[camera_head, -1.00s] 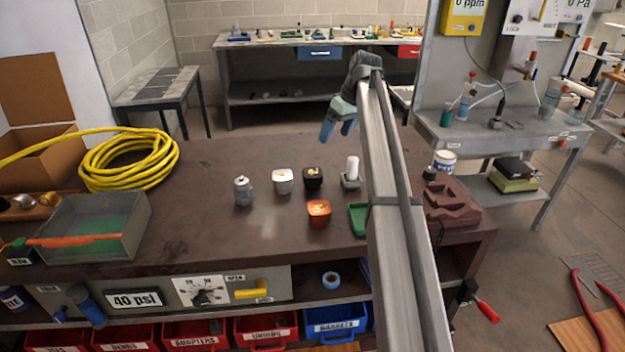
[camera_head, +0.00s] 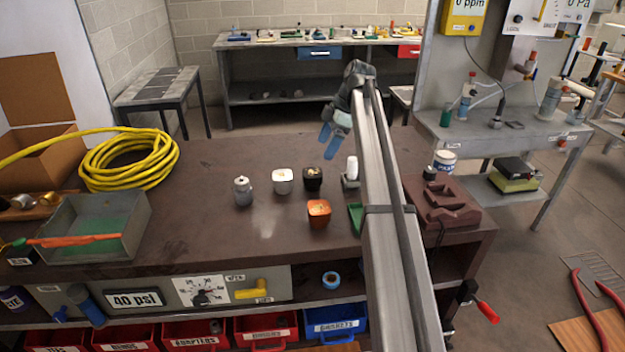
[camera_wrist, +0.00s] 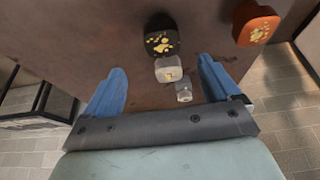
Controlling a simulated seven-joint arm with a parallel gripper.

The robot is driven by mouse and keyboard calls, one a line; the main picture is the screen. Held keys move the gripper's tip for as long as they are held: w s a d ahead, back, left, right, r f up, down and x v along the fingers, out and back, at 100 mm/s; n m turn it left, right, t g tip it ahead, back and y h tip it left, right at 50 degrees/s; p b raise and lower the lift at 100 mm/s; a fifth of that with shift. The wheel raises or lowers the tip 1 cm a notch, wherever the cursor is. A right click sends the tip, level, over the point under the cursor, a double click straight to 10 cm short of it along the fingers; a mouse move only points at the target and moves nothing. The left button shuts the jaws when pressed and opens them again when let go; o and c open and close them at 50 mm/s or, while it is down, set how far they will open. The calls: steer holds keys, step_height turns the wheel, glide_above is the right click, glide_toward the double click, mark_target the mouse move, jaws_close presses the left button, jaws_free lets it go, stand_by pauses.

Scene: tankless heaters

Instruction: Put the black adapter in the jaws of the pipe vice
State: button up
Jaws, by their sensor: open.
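The black adapter (camera_head: 312,178) stands on the brown bench, right of a pale grey fitting and behind an orange one. In the wrist view the black adapter (camera_wrist: 161,38) shows its yellow-marked top beyond my fingertips. My gripper (camera_head: 332,141) is open and empty, above and behind the adapter, with its blue fingers pointing down. The wrist view shows its two fingers (camera_wrist: 163,66) wide apart. A maroon block-like fixture (camera_head: 440,200) sits at the bench's right end; I cannot tell if it is the pipe vice. A dark clamp with a red handle (camera_head: 487,311) is below it.
Near the adapter are the pale grey fitting (camera_head: 282,181), a grey fitting (camera_head: 243,192), an orange fitting (camera_head: 319,212) and a white cylinder on a grey base (camera_head: 351,172). A yellow hose (camera_head: 125,160) and grey tray (camera_head: 92,248) lie left. The bench's middle left is clear.

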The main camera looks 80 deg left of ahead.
mark_target(312, 172)
steer(key=x, duration=0.5)
steer(key=shift+s+f, duration=0.1)
steer(key=shift+f, duration=0.2)
steer(key=shift+d+x, duration=0.2)
steer(key=shift+x, duration=2.4)
steer(key=shift+s+r, duration=0.1)
steer(key=c, duration=1.6)
steer(key=shift+o, duration=0.2)
